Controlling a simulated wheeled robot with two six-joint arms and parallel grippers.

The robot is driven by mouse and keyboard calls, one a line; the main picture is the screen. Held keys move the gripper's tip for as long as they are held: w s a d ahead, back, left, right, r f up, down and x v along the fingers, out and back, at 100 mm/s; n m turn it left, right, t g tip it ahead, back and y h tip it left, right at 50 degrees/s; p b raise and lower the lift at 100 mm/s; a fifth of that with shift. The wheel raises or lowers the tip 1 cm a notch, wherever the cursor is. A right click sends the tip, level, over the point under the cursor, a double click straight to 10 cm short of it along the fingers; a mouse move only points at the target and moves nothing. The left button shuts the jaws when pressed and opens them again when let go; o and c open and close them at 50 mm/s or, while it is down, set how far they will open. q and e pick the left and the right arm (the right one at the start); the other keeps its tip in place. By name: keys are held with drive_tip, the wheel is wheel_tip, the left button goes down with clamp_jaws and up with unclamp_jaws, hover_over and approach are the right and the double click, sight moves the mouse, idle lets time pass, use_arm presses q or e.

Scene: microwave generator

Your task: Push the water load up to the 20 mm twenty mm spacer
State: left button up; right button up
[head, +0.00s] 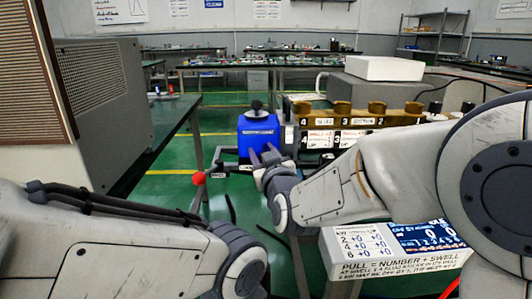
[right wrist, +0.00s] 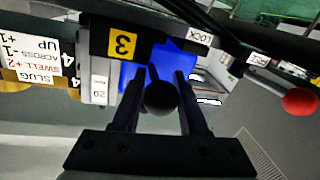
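The water load seems to be the blue block (head: 258,137) with a black knob (head: 256,106) on top, at the left end of the brass row. It also shows blue behind my fingers in the right wrist view (right wrist: 128,74). A pale spacer labelled 20 (right wrist: 98,65) stands beside the blue block; I cannot tell whether they touch. My right gripper (head: 262,156) is in front of the blue block. In the right wrist view its fingers (right wrist: 160,76) are apart, with a black ball (right wrist: 160,98) between them and no clear grip. My left gripper is out of view.
The brass row (head: 345,108) with numbered labels extends right. A red ball handle (head: 198,178) stands left of the blue block, near a LOCK label (right wrist: 192,36). A display panel (head: 425,236) is at front right.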

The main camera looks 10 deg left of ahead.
drive_tip(key=shift+o, duration=0.2)
drive_tip(key=shift+d, duration=0.2)
drive_tip(key=shift+a, duration=0.1)
drive_tip(key=shift+s, duration=0.3)
drive_tip(key=p+v, duration=0.1)
drive_tip(key=v, duration=0.9)
drive_tip(key=shift+p, duration=0.35)
drive_tip(key=shift+r, duration=0.1)
